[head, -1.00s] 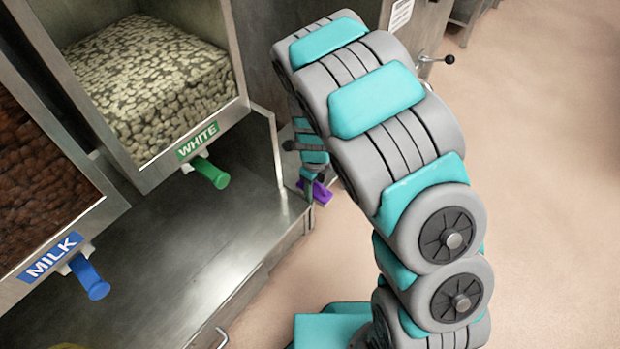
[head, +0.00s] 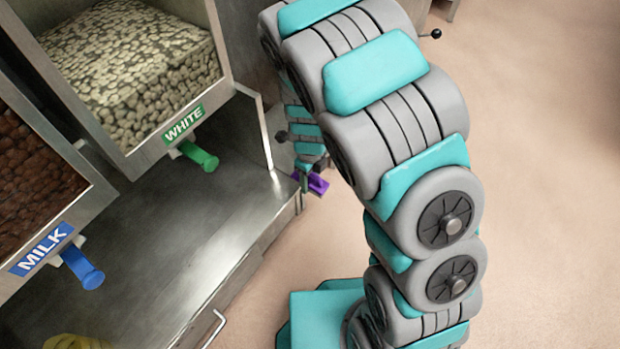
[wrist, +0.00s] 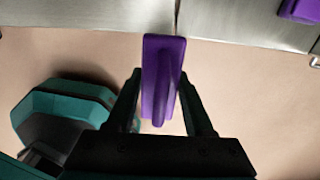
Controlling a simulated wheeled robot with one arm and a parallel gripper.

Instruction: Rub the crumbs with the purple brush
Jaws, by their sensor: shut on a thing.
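The purple brush (wrist: 163,75) is between the two fingers of my gripper (wrist: 160,100) in the wrist view, over the pinkish floor close to a steel edge. My gripper is shut on it. In the head view the brush (head: 318,184) shows as a small purple patch just past the right end of the steel counter, partly hidden by my arm. I see no crumbs in either view.
A steel counter (head: 170,235) runs under the bins marked WHITE (head: 184,123) and MILK (head: 42,249), with green (head: 200,157) and blue (head: 84,268) handles jutting out. A yellow thing (head: 75,342) lies lower left. Another purple thing (wrist: 300,10) shows in the wrist view. Floor is open at right.

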